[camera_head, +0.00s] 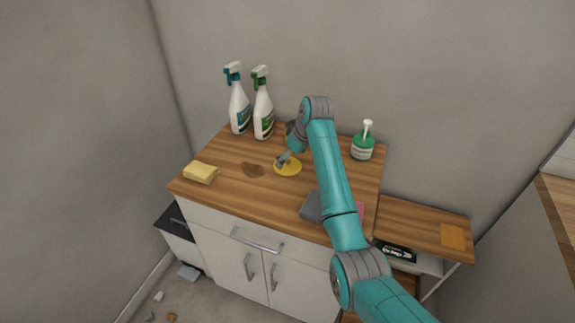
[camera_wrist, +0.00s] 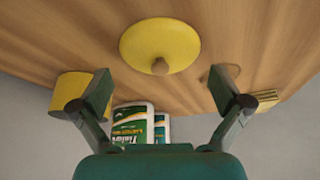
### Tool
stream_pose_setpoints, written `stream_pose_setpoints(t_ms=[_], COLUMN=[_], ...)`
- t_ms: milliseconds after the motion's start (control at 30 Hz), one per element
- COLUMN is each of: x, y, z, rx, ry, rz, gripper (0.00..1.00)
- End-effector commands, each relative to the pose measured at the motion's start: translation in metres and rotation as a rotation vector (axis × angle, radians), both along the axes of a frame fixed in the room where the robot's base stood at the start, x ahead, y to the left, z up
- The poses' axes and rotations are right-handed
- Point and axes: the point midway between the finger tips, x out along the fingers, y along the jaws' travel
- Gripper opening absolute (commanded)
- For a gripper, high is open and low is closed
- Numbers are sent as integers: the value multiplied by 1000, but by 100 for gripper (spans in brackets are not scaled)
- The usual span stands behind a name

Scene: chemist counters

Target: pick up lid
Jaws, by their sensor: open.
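The lid (camera_head: 291,169) is a flat yellow disc lying on the wooden counter top (camera_head: 225,195). In the wrist view the lid (camera_wrist: 150,38) is near the top centre, with a small brown knob (camera_wrist: 160,67) on it. My gripper (camera_head: 282,160) is close to the lid in the head view and covers part of its upper left. In the wrist view my gripper (camera_wrist: 163,92) is open, its two fingers wide apart with nothing between them. The lid appears beyond the fingertips, apart from them.
Two spray bottles (camera_head: 239,112) (camera_head: 263,115) stand at the back. A yellow sponge (camera_head: 201,173) lies left, a brown stain (camera_head: 252,169) beside the lid. A green pump bottle (camera_head: 363,146) stands right; a grey item (camera_head: 311,207) lies in front. A yellow cylinder (camera_wrist: 72,88) shows in the wrist view.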

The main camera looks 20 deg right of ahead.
Motion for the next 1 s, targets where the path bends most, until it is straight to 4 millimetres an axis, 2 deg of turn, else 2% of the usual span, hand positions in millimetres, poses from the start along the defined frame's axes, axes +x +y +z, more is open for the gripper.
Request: stream_pose_setpoints(t_ms=[167, 433, 467, 733, 800, 1000], x=[6, 7, 7, 7, 7, 6], y=[4, 4, 4, 4, 4, 4], z=[-17, -19, -19, -19, -20, -22], rx=[0, 1, 0, 0, 0, 0], ry=[1, -1, 0, 0, 1, 5], rz=[0, 0, 0, 0, 0, 0], gripper=[100, 100, 95, 28, 21, 20])
